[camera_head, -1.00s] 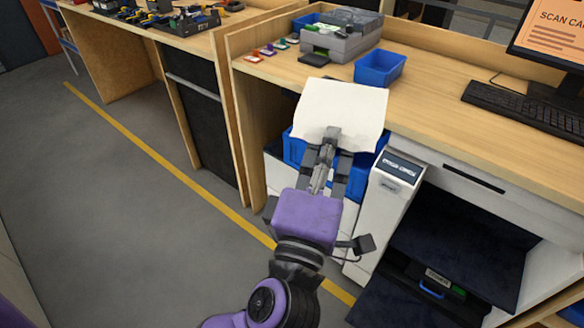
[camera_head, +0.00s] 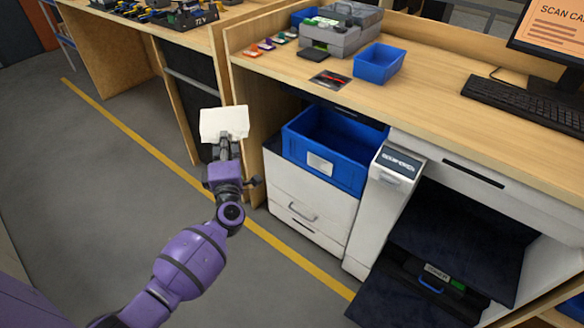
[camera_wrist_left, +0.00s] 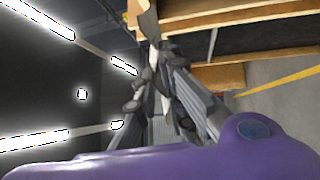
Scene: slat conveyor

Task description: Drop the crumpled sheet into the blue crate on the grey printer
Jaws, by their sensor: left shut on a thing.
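My left gripper (camera_head: 228,142) is shut on a white sheet (camera_head: 222,122), held up over the floor in front of the desk panels. The sheet also shows edge-on between the fingers in the left wrist view (camera_wrist_left: 151,45). The blue crate (camera_head: 338,168) sits under the desk on the grey-white printer (camera_head: 306,205), to the right of the gripper. The crate's front carries a white label; its far inside is partly shaded by the desk edge. The gripper and sheet are apart from the crate. My right gripper is in no view.
The wooden desk top (camera_head: 433,85) overhangs the crate at the back. A white panel (camera_head: 376,210) stands just right of the crate. A small blue bin (camera_head: 379,63), a label printer (camera_head: 341,35) and a keyboard (camera_head: 522,107) are on the desk. The floor at left is clear.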

